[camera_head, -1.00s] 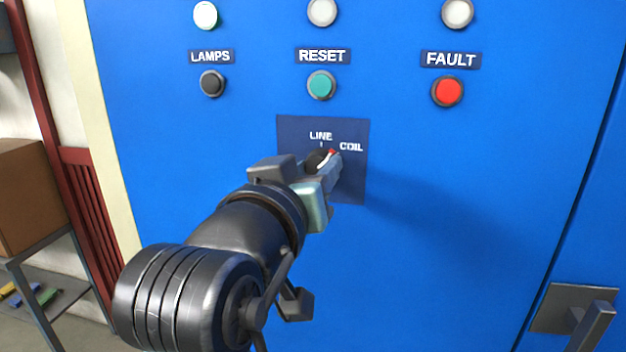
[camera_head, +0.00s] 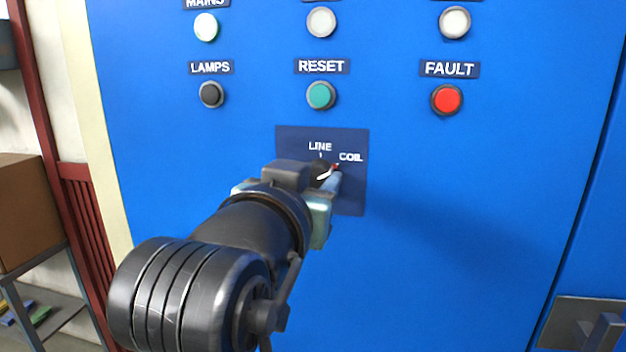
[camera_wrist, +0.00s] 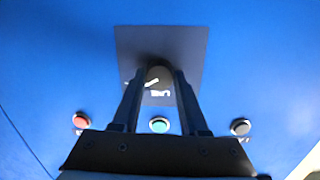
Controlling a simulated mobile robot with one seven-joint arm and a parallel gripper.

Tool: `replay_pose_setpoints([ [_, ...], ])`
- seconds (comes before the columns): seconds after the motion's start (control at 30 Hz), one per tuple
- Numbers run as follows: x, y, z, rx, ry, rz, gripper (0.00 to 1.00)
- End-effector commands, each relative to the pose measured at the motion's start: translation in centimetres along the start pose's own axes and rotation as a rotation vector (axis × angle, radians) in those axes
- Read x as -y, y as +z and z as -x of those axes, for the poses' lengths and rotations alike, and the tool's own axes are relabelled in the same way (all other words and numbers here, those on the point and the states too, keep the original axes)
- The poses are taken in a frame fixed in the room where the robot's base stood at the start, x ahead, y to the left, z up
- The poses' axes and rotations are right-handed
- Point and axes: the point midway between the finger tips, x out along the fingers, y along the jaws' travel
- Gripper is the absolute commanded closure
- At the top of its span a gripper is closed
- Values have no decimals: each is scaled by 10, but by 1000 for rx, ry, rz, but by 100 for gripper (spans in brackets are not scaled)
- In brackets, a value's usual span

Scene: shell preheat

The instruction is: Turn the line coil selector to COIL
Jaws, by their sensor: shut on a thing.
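The COIL lettering is mostly hidden there.
Above the plate are a black LAMPS button (camera_head: 211,94), a green RESET button (camera_head: 321,95) and a red FAULT button (camera_head: 447,99). A door handle (camera_head: 600,332) juts out at lower right. The blue panel right of the plate is clear.

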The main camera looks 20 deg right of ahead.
Motion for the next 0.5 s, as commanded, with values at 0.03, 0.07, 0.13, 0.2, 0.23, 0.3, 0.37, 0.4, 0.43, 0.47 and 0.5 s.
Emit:
replay_pose_setpoints([
  [0.03,0,-1,0,-1,0,-3,100],
  [0.07,0,-1,0,-1,0,-3,100],
  [0.13,0,-1,0,-2,0,-3,50],
  [0.2,0,-1,0,-1,0,-2,37],
  [0.23,0,0,0,-1,0,-2,32],
  [0.3,0,0,0,-1,0,-1,27],
  [0.37,0,0,0,-1,0,-1,27],
  [0.4,0,0,0,-1,0,0,27],
  [0.43,0,0,0,-1,0,0,27],
  [0.47,0,0,0,-1,0,0,27],
  [0.5,0,0,0,-1,0,0,27],
])
